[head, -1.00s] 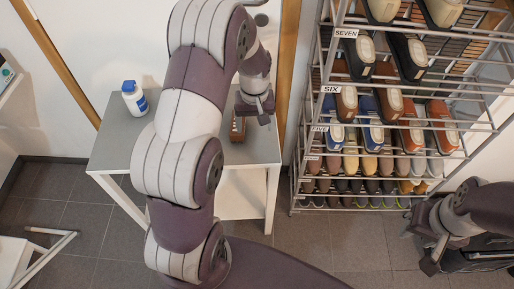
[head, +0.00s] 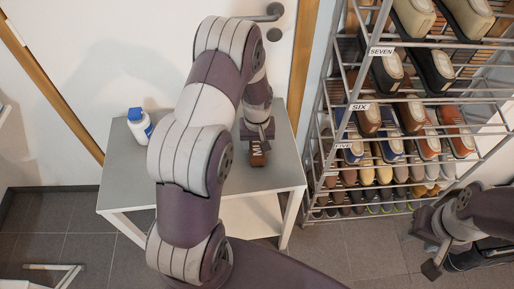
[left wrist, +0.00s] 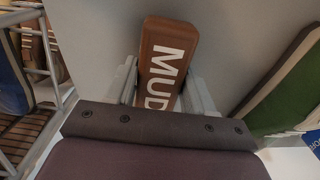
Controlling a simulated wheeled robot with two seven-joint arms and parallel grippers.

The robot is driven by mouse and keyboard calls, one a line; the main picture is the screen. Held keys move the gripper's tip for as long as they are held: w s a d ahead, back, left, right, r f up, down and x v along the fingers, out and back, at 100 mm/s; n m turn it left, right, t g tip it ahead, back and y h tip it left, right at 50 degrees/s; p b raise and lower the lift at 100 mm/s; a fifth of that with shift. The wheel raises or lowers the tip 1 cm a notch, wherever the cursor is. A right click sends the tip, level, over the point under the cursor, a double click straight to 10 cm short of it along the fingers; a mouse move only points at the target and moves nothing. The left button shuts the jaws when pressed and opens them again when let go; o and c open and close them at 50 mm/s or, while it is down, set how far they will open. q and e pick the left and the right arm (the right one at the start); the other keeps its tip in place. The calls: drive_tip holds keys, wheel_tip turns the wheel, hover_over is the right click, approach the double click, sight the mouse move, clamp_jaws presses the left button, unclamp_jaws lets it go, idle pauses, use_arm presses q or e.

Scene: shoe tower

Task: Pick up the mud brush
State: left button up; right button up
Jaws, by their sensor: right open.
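The mud brush (left wrist: 167,58) is a brown wooden block with white letters "MUD" on top. In the head view the brush (head: 257,159) lies on the grey side table (head: 125,188), partly covered by my left gripper (head: 257,132). In the left wrist view the fingers of my left gripper (left wrist: 162,85) stand on either side of the brush, very close to it. Whether they press on it is unclear. My right gripper (head: 432,258) is open and empty at the lower right, away from the table.
A metal shoe rack (head: 328,133) full of shoes stands to the right of the table. A wall with a door handle (head: 268,12) is behind. Tiled floor is open in front.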

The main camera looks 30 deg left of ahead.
use_arm(q)
drive_tip(key=shift+r, duration=0.1)
drive_tip(key=r, duration=0.4)
drive_tip(key=shift+w+d+r, duration=0.2)
drive_tip(key=shift+w+d, duration=0.1)
drive_tip(key=w+d+r, duration=0.6)
drive_tip(key=w+d, duration=0.1)
drive_tip(key=d, duration=0.1)
drive_tip(key=shift+w+r, duration=0.25)
drive_tip(key=shift+w, duration=0.05)
